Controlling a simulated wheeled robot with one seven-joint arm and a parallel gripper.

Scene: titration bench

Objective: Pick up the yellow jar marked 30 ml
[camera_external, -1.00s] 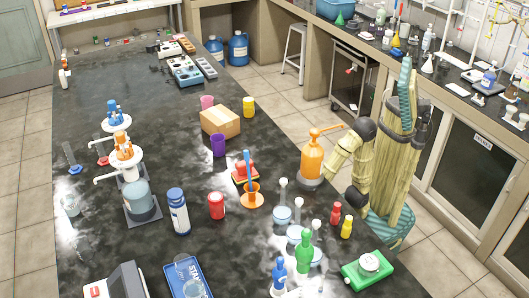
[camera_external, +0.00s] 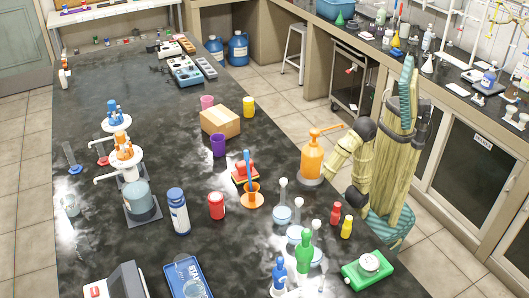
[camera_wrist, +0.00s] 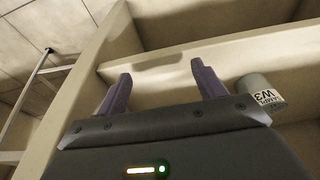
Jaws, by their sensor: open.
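A small yellow bottle (camera_external: 347,227) stands on the dark bench near its right edge, beside a red one. A yellow cup (camera_external: 248,106) stands farther back, by a cardboard box. No 30 ml marking is legible on either, so I cannot tell which is the jar. My arm is folded at the bench's right side; my gripper cannot be made out in the external view. In the wrist view my gripper (camera_wrist: 160,86) has its two fingers wide apart with nothing between them. No yellow jar shows there.
A grey container (camera_wrist: 262,94) labelled W3 shows right of the fingers, near pale ledges. On the bench, an orange pump bottle (camera_external: 312,158), flasks (camera_external: 283,214), a green bottle (camera_external: 304,250) and a green scale (camera_external: 368,268) crowd the yellow bottle. The cardboard box (camera_external: 220,122) stands behind.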

